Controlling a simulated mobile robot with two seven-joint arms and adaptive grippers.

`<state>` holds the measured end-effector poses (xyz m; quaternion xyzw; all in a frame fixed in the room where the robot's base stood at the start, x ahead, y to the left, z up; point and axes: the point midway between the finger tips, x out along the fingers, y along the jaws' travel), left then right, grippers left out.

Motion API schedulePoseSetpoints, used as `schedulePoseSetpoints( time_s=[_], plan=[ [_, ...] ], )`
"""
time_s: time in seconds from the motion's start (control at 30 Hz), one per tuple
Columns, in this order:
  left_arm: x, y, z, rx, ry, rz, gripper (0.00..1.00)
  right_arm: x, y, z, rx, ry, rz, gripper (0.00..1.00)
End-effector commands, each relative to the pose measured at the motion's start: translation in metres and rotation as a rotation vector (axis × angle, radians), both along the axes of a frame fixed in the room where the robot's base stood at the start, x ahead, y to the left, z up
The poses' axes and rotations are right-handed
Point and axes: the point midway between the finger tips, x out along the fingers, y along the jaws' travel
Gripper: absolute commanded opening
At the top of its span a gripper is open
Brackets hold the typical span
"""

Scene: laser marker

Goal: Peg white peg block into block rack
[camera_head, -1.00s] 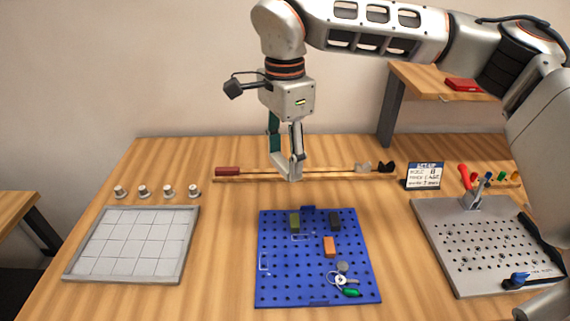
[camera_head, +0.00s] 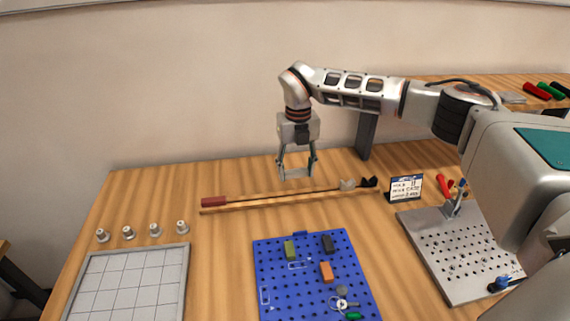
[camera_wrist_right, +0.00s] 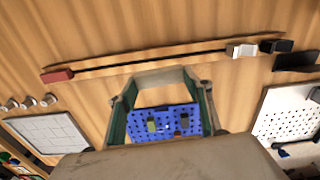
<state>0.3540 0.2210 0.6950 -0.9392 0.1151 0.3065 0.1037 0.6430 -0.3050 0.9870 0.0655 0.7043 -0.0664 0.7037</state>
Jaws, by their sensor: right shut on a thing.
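My right gripper (camera_head: 296,175) hangs above the back of the table, pointing down, at the left end of its arm. It is shut on a pale grey-white piece spanning its fingertips, also visible between the green-lined fingers in the right wrist view (camera_wrist_right: 160,78). The piece is too small to tell for sure that it is the white peg block. The blue pegboard (camera_head: 280,279), seemingly the block rack, lies flat, nearer than the gripper and apart from it. It bears a green block (camera_head: 290,250), a dark block (camera_head: 328,244) and an orange block (camera_head: 326,271). My left gripper is not in view.
A long rod tool with a red end (camera_head: 214,202) lies behind the board. A grey grid tray (camera_head: 77,294) and several small knobs (camera_head: 155,230) are left. A perforated metal plate (camera_head: 425,240) and a sign (camera_head: 405,187) are right. Bare wood separates tray and board.

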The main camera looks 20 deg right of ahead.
Motion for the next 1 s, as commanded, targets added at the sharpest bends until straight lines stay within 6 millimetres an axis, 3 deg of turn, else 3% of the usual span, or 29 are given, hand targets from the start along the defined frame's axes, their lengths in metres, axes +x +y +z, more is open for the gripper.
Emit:
schedulePoseSetpoints(
  time_s=[0.47,1.0],
  plan=[
    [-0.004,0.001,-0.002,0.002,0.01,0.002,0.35,0.001,-0.007,-0.016,0.001,0.001,-0.069,0.34],
    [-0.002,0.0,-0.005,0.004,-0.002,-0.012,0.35,0.001,-0.007,-0.062,0.001,0.0,-0.067,0.34]
  ],
)
